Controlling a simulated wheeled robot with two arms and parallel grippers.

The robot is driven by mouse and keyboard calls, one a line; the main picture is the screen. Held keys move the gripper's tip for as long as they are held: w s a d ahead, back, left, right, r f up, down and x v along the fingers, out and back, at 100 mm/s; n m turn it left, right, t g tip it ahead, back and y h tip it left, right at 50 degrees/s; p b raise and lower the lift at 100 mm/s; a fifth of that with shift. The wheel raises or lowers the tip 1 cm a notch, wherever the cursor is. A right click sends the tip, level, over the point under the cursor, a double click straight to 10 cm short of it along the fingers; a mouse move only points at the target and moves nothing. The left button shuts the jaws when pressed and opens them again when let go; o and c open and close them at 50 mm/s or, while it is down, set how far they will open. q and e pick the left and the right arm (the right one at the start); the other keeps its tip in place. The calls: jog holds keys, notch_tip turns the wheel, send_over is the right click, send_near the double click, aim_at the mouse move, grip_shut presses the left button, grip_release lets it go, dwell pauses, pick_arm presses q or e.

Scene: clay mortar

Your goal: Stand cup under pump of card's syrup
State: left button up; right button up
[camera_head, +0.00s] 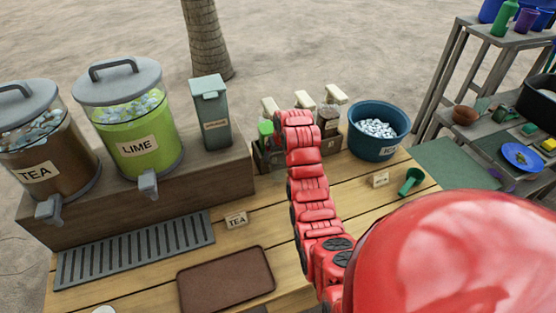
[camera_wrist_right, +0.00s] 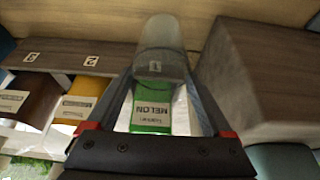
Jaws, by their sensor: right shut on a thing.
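My right gripper (camera_wrist_right: 163,76) is shut on a clear cup (camera_wrist_right: 163,38), seen in the right wrist view. Brown and yellow bottles stand in the rack to the left. In the head view my right arm reaches the rack and hides the cup; pale pump heads (camera_head: 336,94) show above the bottles. I cannot tell whether the cup touches the surface. My left gripper is not in view.
A TEA card (camera_head: 236,219) and a smaller card (camera_head: 378,179), not legible, stand on the table. A blue ice bucket (camera_head: 372,145) and green scoop (camera_head: 411,182) are right of the rack. TEA and LIME dispensers (camera_head: 137,145) stand left. A brown tray (camera_head: 226,280) lies in front.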

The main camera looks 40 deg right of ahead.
aim_at(278, 159)
jog(key=shift+w+d+f, duration=0.1)
jog(key=shift+w+d, duration=0.45)
jog(key=shift+w, duration=0.2)
notch_tip(278, 159, down, 4)
jog(key=shift+s+r+p, duration=0.1)
jog(key=shift+r+p, duration=0.15)
jog(key=shift+p, duration=0.85)
jog(key=shift+f, duration=0.1)
jog(key=shift+f+b, duration=0.2)
jog(key=shift+b, duration=0.1)
jog(key=o, duration=1.5)
jog(key=shift+r, duration=0.1)
jog(key=shift+o, duration=0.2)
